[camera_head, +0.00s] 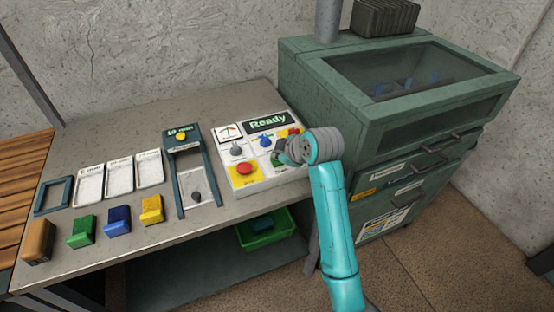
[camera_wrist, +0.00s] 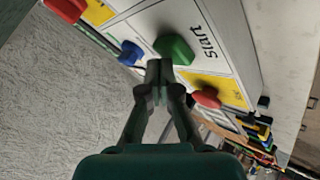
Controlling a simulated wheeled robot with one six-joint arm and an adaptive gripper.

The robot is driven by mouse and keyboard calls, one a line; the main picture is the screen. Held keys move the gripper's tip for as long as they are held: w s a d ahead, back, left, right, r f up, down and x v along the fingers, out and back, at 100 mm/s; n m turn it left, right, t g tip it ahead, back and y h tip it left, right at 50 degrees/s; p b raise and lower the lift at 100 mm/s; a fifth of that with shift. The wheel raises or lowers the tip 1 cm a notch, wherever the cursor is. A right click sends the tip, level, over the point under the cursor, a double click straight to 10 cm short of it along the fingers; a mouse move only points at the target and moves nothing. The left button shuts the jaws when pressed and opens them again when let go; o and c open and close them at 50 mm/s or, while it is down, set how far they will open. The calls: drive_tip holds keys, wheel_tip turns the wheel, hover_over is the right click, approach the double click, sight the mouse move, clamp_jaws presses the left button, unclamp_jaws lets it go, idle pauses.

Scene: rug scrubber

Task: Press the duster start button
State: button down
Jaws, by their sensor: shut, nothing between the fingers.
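The control panel (camera_head: 240,183) lies on the table next to the green cabinet, and its display (camera_head: 268,123) reads "Ready". The green button (camera_wrist: 175,48) beside the word "Start" shows clearly in the wrist view. In the head view, only part of the green button (camera_head: 275,160) shows next to my gripper. My gripper (camera_head: 283,152) is over the panel. In the wrist view, my gripper (camera_wrist: 160,72) is shut and empty, its tips close to the green button's lower left edge. I cannot tell whether they touch it.
A blue knob (camera_head: 265,141), a grey knob (camera_head: 236,151) and a red button on yellow (camera_head: 244,168) are on the panel. The green cabinet (camera_head: 350,98) stands close on the right. Colored blocks and trays sit on the table's left; a green bin (camera_head: 248,240) is below.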

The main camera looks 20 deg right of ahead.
drive_tip(key=shift+f, duration=0.4)
idle(0.3)
drive_tip(key=shift+r, duration=0.95)
drive_tip(key=shift+r, duration=2.5)
